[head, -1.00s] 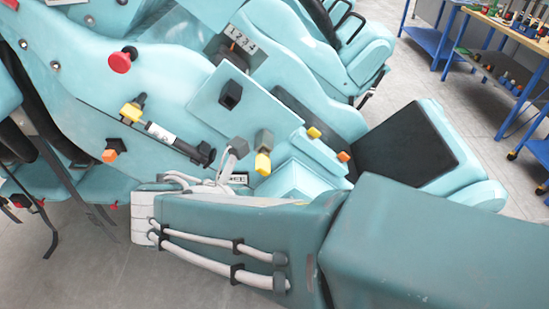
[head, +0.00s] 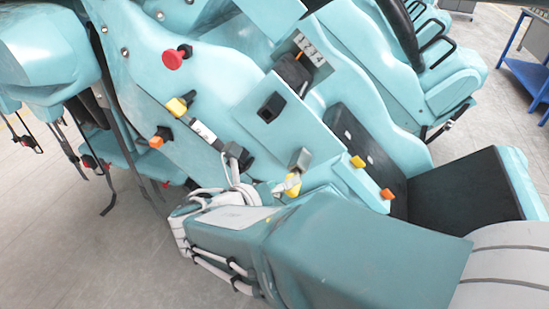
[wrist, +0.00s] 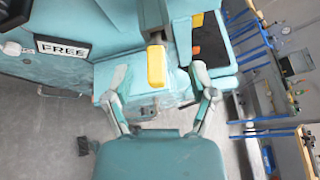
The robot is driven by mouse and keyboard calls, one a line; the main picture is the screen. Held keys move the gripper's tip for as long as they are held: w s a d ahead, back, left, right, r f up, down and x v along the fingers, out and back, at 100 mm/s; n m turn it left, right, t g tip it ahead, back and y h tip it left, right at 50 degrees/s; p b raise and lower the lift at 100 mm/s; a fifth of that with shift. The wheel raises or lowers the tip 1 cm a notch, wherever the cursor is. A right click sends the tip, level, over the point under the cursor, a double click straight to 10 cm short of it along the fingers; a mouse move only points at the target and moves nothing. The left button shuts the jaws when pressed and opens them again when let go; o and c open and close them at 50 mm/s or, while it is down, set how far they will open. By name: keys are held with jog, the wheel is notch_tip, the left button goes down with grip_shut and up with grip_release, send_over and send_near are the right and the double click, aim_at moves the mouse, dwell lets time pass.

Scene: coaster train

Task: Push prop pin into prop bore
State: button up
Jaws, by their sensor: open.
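A yellow handle (head: 293,186) on a grey block stands at the side of the pale blue car. In the wrist view the handle (wrist: 156,66) shows upright between my fingers. My gripper (wrist: 158,84) is open, with a finger on either side below the handle; I cannot tell whether they touch it. In the head view my gripper (head: 260,170) partly covers the handle. A yellow-and-black knob (head: 180,105) is in line with a white-labelled rod (head: 204,132). A black square socket (head: 271,106) sits on a raised panel. No label shows which part is the prop pin or the bore.
A red knob (head: 174,58) and orange knobs (head: 158,138) stick out from the car. A "FREE" sign (wrist: 62,48) is left of the handle in the wrist view. Blue-framed workbenches (head: 525,72) stand at the right. Grey floor is open at lower left.

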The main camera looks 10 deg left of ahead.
aim_at(296, 173)
jog(key=x, duration=0.2)
jog(key=shift+w+d, duration=0.2)
jog(key=shift+d, duration=0.1)
jog(key=shift+w+f, duration=0.2)
jog(key=shift+w, duration=0.05)
jog(key=shift+w+a+f, duration=0.1)
jog(key=shift+a+f, duration=0.05)
jog(key=shift+a, duration=0.65)
jog(key=shift+d, duration=0.65)
grip_shut()
jog(key=c, duration=0.7)
grip_release()
jog(key=shift+a, duration=0.2)
grip_shut()
